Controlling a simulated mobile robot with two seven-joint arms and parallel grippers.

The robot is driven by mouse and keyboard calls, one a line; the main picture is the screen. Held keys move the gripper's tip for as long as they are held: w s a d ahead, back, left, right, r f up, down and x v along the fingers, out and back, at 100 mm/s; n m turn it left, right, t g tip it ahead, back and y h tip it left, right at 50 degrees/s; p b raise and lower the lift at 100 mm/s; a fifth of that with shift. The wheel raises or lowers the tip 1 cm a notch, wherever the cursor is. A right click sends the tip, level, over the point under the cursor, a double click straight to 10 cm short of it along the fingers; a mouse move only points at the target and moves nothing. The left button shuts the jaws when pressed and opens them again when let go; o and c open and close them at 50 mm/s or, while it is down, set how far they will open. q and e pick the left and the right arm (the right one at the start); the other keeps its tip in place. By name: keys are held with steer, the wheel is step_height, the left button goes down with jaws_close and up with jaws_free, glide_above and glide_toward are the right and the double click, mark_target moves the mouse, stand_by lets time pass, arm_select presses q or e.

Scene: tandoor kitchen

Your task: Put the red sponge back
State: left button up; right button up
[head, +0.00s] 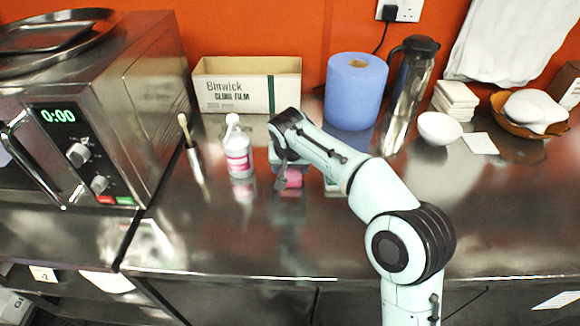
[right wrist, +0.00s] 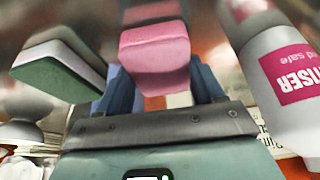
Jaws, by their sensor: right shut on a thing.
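The red sponge, which looks pink, (head: 292,178) is between the fingers of my right gripper (head: 284,172), low over the steel counter beside the sanitiser bottle (head: 238,150). In the right wrist view the sponge (right wrist: 155,60) sits between the two blue fingers, with its reflection in the steel beyond it. I cannot tell whether it touches the counter. A green and white sponge (right wrist: 62,66) lies close by on one side; in the head view a bit of it (head: 332,187) shows beside my forearm. My left gripper is not in view.
Behind stand a film box (head: 247,85), a blue paper roll (head: 356,90) and a tall jug (head: 408,95). A brush (head: 187,135) stands in a holder near the oven (head: 75,130). A white bowl (head: 439,128) is on the right. The counter front (head: 230,235) is clear.

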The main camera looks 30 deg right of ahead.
steer(key=shift+f, duration=0.15)
steer(key=o, duration=1.1)
steer(key=shift+r, duration=0.4)
steer(key=p+v, duration=0.2)
steer(key=v, duration=0.9)
steer(key=shift+r, duration=0.3)
steer(key=shift+s+a, duration=0.15)
